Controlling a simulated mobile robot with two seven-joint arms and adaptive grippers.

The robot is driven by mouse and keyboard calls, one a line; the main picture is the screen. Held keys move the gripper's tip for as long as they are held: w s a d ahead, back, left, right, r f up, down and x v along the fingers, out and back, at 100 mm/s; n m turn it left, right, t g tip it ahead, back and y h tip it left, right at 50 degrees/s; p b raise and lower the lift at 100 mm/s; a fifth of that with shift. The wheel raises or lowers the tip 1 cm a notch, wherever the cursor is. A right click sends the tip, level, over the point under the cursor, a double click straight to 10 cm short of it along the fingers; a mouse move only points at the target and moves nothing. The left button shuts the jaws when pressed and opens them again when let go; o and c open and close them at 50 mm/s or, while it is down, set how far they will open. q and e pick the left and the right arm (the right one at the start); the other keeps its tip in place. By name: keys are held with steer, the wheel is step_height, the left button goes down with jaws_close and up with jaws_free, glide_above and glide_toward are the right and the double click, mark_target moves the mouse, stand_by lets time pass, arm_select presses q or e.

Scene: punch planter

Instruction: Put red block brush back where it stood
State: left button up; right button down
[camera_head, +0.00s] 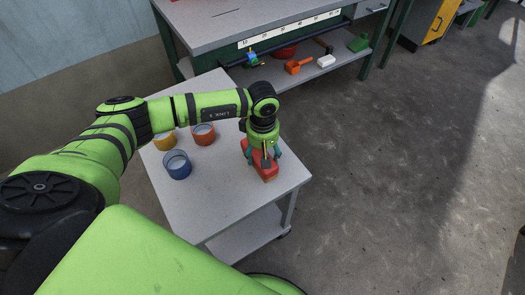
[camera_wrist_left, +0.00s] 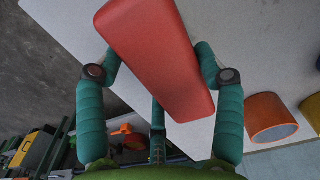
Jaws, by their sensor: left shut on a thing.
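The red block brush (camera_head: 267,174) is at the right part of the small grey table (camera_head: 222,207) in the head view. My left gripper (camera_head: 262,152) comes down on it from above and is shut on it. In the left wrist view the red block brush (camera_wrist_left: 158,55) lies between the two green fingers of my left gripper (camera_wrist_left: 160,78). Whether its underside touches the table top cannot be told. My right gripper is not in view.
A blue cup (camera_head: 177,165), an orange-red cup (camera_head: 203,134) and a yellow cup (camera_head: 165,140) stand on the table left of the brush. Behind is a workbench (camera_head: 230,22) with tools on its lower shelf. The floor at right is clear.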

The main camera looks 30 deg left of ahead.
mark_target(261, 152)
arm_select(q)
steer(key=shift+f, duration=0.15)
steer(key=o, duration=1.1)
steer(key=r, duration=0.3)
steer(key=r+b, duration=0.1)
steer(key=r, duration=0.2)
steer(key=shift+s+a, duration=0.15)
steer(key=shift+a, duration=0.05)
steer(key=shift+r, duration=0.55)
